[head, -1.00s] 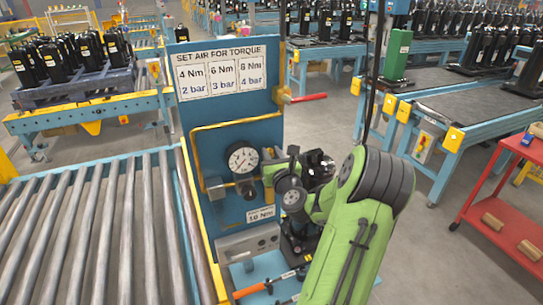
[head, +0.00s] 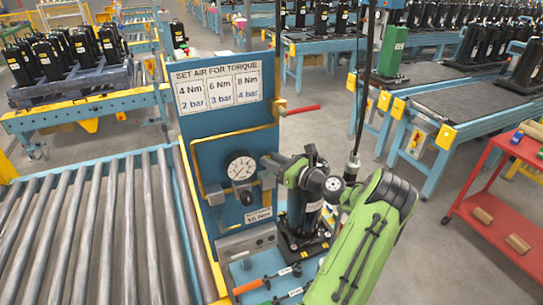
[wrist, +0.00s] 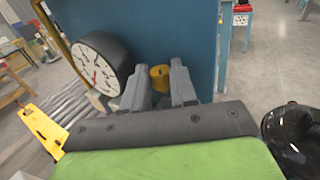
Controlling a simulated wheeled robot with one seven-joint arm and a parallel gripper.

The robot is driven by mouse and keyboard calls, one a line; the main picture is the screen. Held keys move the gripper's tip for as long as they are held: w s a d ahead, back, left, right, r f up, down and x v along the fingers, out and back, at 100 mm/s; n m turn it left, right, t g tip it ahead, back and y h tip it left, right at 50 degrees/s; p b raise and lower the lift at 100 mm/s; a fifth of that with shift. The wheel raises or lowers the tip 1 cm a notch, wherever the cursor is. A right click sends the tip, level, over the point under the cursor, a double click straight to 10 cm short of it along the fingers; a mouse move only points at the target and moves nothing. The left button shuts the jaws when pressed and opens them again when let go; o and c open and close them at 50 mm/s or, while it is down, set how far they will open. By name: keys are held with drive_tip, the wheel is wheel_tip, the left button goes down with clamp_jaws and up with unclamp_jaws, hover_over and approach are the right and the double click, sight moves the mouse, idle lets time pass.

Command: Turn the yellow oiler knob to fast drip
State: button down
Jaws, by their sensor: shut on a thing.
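The yellow oiler knob (wrist: 160,77) shows in the wrist view between the two grey fingers of my gripper (wrist: 158,88), in front of the blue panel. My gripper is shut on it. In the head view, my gripper (head: 271,170) reaches left to the fittings just right of the round gauge (head: 241,167), and the knob is hard to make out there. The gauge, white-faced with a red needle, also stands left of the fingers in the wrist view (wrist: 92,65). I cannot read the knob's setting.
The blue panel (head: 190,135) carries a torque sign (head: 217,85), a yellow pipe and a red-handled valve (head: 300,110). A black compressor (head: 304,215) stands close below my wrist. Tools lie on the shelf below. A roller conveyor (head: 95,220) is on the left, a red cart (head: 490,220) at right.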

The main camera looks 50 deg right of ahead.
drive_tip(key=shift+y, duration=0.3)
drive_tip(key=c, duration=1.2)
unclamp_jaws()
drive_tip(key=s, duration=1.5)
drive_tip(key=shift+s, duration=0.35)
drive_tip(key=shift+o, duration=0.2)
